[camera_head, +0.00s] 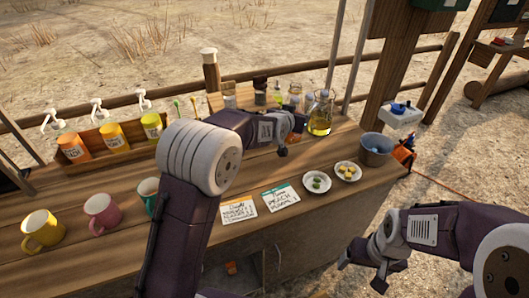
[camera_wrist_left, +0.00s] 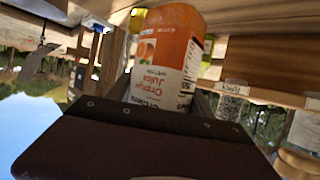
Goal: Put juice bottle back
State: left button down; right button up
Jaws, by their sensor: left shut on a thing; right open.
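An orange juice bottle (camera_wrist_left: 176,42) with an orange and white label shows close up in the left wrist view, between my left gripper's jaws. My left gripper (camera_head: 284,142) is shut on it. In the head view my left arm reaches over the counter toward the glass bottles, and the juice bottle is mostly hidden there. My right gripper (camera_head: 364,264) is open and empty, low at the right, in front of the counter.
The wooden counter (camera_head: 125,240) holds a yellow mug (camera_head: 42,232), a pink mug (camera_head: 103,211), pump bottles in a rack (camera_head: 113,134), an oil bottle (camera_head: 320,116), two cards, two saucers with fruit (camera_head: 317,182) and a blue-grey bucket (camera_head: 375,150). Jars crowd the back.

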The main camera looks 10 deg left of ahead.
pick_arm(q)
jog(key=shift+w+d+r, duration=0.1)
jog(key=shift+d+r, duration=0.05)
jog(key=shift+r, duration=0.1)
jog(key=shift+s+a, duration=0.2)
jog(key=shift+s, duration=0.05)
jog(key=s+a+f, duration=0.1)
jog(key=a+f, duration=0.2)
jog(key=s+a+f, duration=0.1)
jog(key=a+f, duration=0.3)
jog(key=s+a+f, duration=0.1)
jog(key=a+f, duration=0.2)
jog(key=shift+s+a+f+b, duration=0.35)
jog(key=shift+b, duration=0.05)
jog(key=shift+w+f, duration=0.1)
jog(key=shift+f, duration=0.05)
